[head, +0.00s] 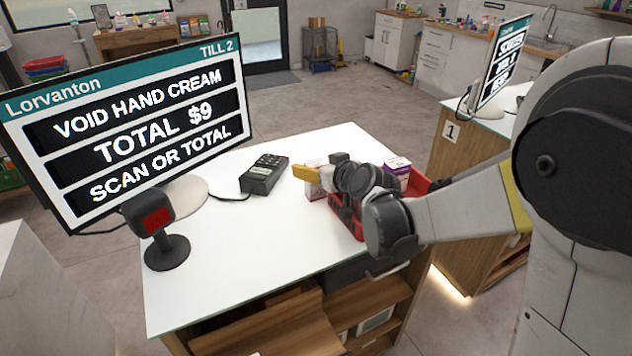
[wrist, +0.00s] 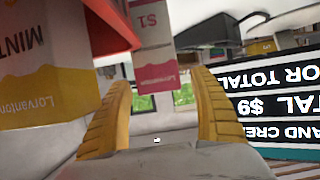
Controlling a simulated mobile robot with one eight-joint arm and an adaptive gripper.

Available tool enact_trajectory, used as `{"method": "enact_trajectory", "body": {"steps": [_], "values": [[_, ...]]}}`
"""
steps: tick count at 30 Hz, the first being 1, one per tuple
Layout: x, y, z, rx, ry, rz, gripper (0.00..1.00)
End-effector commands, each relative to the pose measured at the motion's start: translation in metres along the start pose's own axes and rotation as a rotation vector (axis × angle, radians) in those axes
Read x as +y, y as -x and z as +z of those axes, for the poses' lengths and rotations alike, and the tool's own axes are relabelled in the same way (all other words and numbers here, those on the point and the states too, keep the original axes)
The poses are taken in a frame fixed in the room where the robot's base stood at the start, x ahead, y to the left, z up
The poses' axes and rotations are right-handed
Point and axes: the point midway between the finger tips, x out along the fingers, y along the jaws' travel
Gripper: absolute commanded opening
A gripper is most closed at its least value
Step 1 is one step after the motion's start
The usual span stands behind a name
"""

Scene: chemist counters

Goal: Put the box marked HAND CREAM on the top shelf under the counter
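In the wrist view a white and pink box (wrist: 153,45) marked $1 is between the lines of my gripper's two yellow fingers (wrist: 160,85), which stand apart with gaps beside it. In the head view my gripper (head: 308,173) is low over the counter top (head: 240,270), and a pale box (head: 316,191) shows just under its yellow finger. A white and purple box (head: 397,166) stands beyond my wrist. No box in view legibly reads HAND CREAM. Open wooden shelves (head: 385,303) are under the counter, partly seen; the top one cannot be made out clearly.
A red tray (head: 420,184) is partly hidden by my arm. A box lettered MINT (wrist: 38,75) is close at the left of the wrist view. The till screen (head: 150,125) reads VOID HAND CREAM, TOTAL $9. A scanner (head: 163,250) and card terminal (head: 263,175) stand on the counter.

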Motion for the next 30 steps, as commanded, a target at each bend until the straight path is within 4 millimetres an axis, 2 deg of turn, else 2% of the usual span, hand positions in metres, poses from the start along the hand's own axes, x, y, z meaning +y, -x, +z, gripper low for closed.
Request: {"method": "enact_trajectory", "body": {"steps": [1,3,6,8,9,19,23,27,30], "values": [[0.000,0.000,0.000,0.000,0.000,0.000,0.61],[0.000,0.000,0.000,0.000,0.000,0.000,0.40],[0.000,0.000,0.000,0.000,0.000,0.000,0.14],[0.000,0.000,0.000,0.000,0.000,0.000,0.14],[0.000,0.000,0.000,0.000,0.000,0.000,0.09],[0.000,0.003,-0.006,0.000,0.000,0.000,0.09],[0.000,0.008,-0.019,0.000,0.000,0.000,0.09],[0.000,0.019,-0.045,0.000,0.000,0.000,0.09],[0.026,0.027,-0.052,0.000,-0.003,0.006,0.09]]}}
